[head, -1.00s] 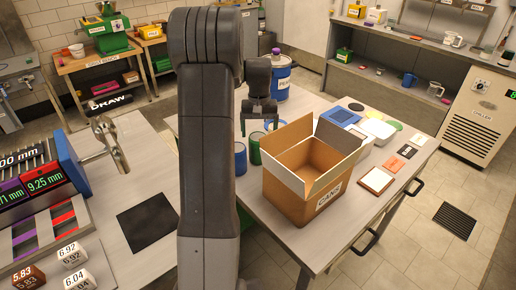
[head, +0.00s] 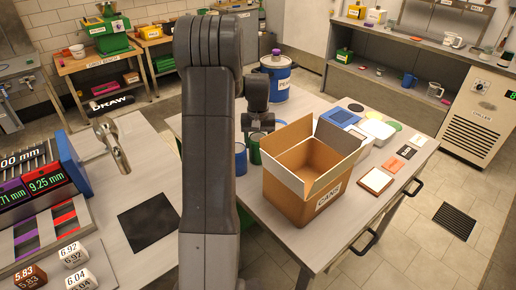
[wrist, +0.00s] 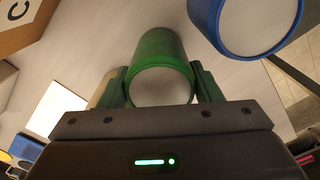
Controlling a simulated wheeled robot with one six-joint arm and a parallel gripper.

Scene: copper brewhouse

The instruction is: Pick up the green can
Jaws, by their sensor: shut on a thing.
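The green can (head: 254,150) stands on the table just left of the cardboard box, partly hidden below my gripper (head: 257,130). In the wrist view the green can (wrist: 163,48) sits between the two jaws of my gripper (wrist: 161,88), with a finger against each side. My gripper is shut on it. I cannot tell whether its base touches the table.
A blue can (head: 240,158) stands close to the green one, and it also shows in the wrist view (wrist: 214,30). The open cardboard box (head: 297,198) labelled CANS is to the right. A blue drum (head: 277,80) stands behind.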

